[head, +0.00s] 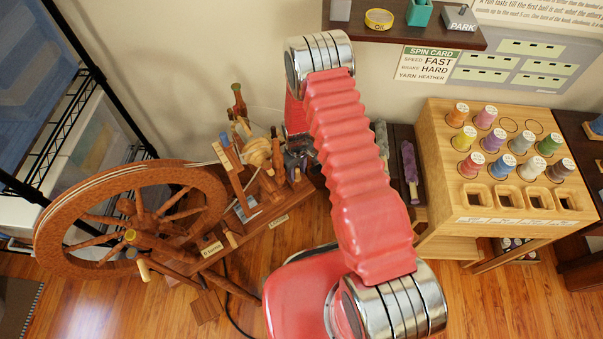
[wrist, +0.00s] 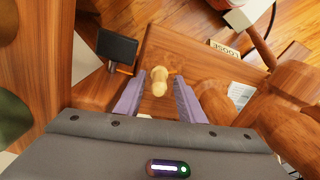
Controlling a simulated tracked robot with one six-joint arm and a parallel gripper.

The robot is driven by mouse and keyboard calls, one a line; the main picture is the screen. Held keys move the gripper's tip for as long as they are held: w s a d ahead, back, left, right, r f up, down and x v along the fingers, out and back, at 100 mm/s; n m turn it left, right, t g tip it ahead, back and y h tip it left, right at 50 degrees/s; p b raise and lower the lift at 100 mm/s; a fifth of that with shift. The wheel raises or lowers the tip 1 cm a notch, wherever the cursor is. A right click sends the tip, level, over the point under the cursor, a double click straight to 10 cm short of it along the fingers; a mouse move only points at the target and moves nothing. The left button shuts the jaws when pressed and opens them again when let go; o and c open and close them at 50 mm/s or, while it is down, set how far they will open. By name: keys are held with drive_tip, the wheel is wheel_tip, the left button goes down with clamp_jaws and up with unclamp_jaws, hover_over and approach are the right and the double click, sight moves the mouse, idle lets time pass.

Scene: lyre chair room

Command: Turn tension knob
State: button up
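A small pale wooden knob (wrist: 159,76) stands on the brown wooden base of the spinning wheel in the wrist view. My gripper (wrist: 159,88) has its two purple fingers apart, one on each side of the knob, with gaps visible between knob and fingers. I cannot tell how deep the knob sits between them. A label reading LOOSE (wrist: 224,48) lies beyond it to the right. In the head view the spinning wheel (head: 215,190) stands at left. My gripper (head: 298,160) is partly hidden there by my red arm, and I cannot make out the knob.
A black rectangular piece (wrist: 116,47) stands close to the left finger. Rounded wooden parts (wrist: 228,98) lie close at right. A wooden spool rack (head: 500,170) stands right of my arm, and a shelf (head: 400,30) hangs on the wall.

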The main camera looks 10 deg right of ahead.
wheel_tip(320, 180, up, 14)
drive_tip(key=shift+f, duration=0.15)
idle(0.8)
wheel_tip(320, 180, up, 15)
drive_tip(key=m+t, duration=0.1)
hover_over(297, 170)
drive_tip(key=s, duration=0.1)
drive_tip(key=s+r+m+t, duration=0.2)
drive_tip(key=s+r, duration=0.3)
drive_tip(key=r, duration=0.8)
drive_tip(key=s+r+m+t, duration=0.1)
drive_tip(key=s+r, duration=0.6)
drive_tip(key=s, duration=0.3)
drive_tip(key=s+d+r+m+t, duration=0.1)
drive_tip(key=s+r, duration=0.5)
drive_tip(key=s, duration=0.3)
drive_tip(key=shift+s+d+r+m+t, duration=0.25)
drive_tip(key=shift+s+r+m+t, duration=0.05)
drive_tip(key=shift+s+r+m, duration=0.1)
